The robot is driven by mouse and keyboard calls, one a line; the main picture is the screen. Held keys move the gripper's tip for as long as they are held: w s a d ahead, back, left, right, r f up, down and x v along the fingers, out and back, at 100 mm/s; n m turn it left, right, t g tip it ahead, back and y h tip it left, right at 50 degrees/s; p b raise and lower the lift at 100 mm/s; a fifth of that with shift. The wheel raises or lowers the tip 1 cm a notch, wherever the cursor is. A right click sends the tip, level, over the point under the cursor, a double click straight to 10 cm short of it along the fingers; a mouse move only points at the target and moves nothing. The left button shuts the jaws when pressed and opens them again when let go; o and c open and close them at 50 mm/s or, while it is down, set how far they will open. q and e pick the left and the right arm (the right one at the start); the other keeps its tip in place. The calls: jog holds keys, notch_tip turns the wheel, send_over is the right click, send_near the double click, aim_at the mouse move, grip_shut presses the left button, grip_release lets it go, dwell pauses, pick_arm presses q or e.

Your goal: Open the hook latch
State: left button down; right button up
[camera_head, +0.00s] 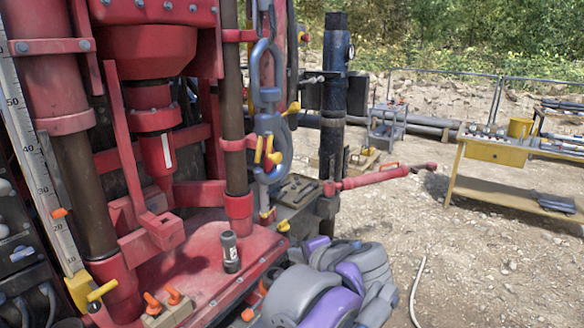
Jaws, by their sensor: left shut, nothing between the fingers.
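The grey lifting hook (286,150) hangs in the middle of the head view, in front of the red rig. Its latch (268,152) shows as small yellow-orange tabs across the hook's throat. I cannot tell from this angle whether the latch is open or closed. My left gripper (312,246) is low in the picture, below and to the right of the hook, at the far end of my grey and purple arm. It is shut and empty, apart from the hook; its fingers are mostly hidden by the arm links. My right gripper is not in view.
The red rig base (205,262) fills the lower left, with a small dark cylinder (230,252) upright on it. A red bar (375,178) sticks out right from a dark post (334,100). A yellow workbench (490,152) stands farther right. Open gravel lies between.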

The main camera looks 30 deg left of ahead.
aim_at(268, 150)
pick_arm(q)
jog(key=w+d+r+m+t+y, duration=0.1)
jog(key=w+r+y, duration=0.1)
jog(key=r, duration=0.6)
jog(key=w+d+r+m+t+y, duration=0.1)
jog(key=w+d+r+t+y, duration=0.1)
jog(key=w+r, duration=0.3)
notch_tip(268, 150, up, 4)
jog(key=shift+f, duration=0.25)
jog(key=r+x, duration=0.1)
jog(key=x, duration=0.9)
jog(key=s, duration=0.2)
jog(key=s+a+p, duration=0.1)
jog(key=s, duration=0.1)
jog(key=shift+f, duration=0.1)
jog(key=shift+w, duration=0.1)
